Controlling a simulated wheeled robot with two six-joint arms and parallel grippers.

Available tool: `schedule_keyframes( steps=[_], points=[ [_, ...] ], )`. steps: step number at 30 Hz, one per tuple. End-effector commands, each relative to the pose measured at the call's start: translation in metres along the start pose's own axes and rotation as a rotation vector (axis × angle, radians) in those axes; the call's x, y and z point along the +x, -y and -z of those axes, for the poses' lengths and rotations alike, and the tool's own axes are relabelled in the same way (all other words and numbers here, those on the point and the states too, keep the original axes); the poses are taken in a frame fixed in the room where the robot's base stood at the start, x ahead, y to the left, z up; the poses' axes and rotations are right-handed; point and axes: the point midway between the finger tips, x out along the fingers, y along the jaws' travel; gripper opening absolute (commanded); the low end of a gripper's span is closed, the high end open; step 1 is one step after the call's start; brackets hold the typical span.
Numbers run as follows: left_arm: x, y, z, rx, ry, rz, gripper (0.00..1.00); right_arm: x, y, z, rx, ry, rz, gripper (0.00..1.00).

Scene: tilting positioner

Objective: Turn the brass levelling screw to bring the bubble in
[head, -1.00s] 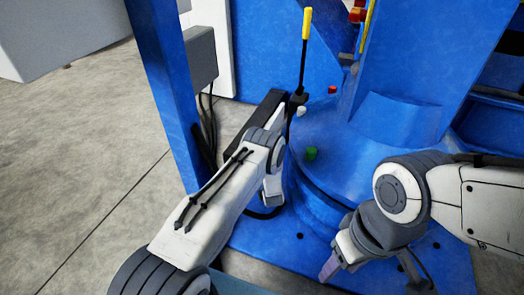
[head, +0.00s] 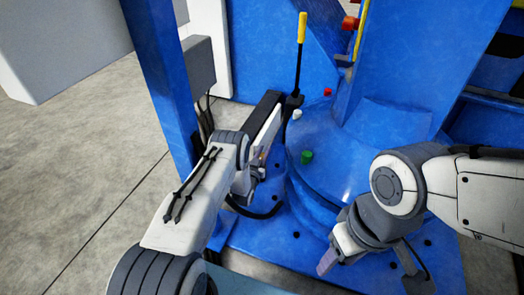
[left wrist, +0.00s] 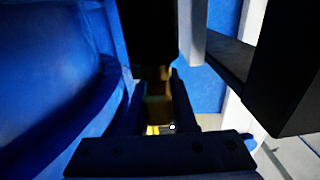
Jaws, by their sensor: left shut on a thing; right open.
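My left gripper (head: 262,157) is low beside the blue positioner base, partly hidden by my own wrist in the head view. In the left wrist view, the left gripper (left wrist: 157,118) is shut on a dim brass-coloured piece between its fingers, which looks like the brass levelling screw (left wrist: 157,100). Shadow hides its full shape. My right gripper (head: 328,262) hangs open over the front of the blue base, apart from the screw. I cannot make out a bubble level in either view.
The blue round housing (head: 340,150) carries a green button (head: 307,157), a white one (head: 297,114) and a red one (head: 327,92). A yellow-handled lever (head: 302,28) stands behind. A blue post (head: 160,80) rises left of my left arm. Open concrete floor (head: 70,150) lies at the left.

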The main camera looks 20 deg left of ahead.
Motion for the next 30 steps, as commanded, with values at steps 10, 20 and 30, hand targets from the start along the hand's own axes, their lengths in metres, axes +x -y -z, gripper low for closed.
schedule_keyframes(
  steps=[10,20,30],
  points=[
    [0.000,0.000,-0.001,0.000,0.000,-0.005,0.33,0.000,0.000,0.000,0.000,0.000,0.000,0.55],
    [0.000,-0.001,0.000,0.000,0.000,-0.006,0.55,0.000,0.000,0.000,0.000,0.000,0.000,0.55],
    [-0.041,0.000,0.004,-0.001,0.006,-0.004,0.55,-0.032,0.002,0.002,0.000,0.000,0.000,0.55]
  ],
)
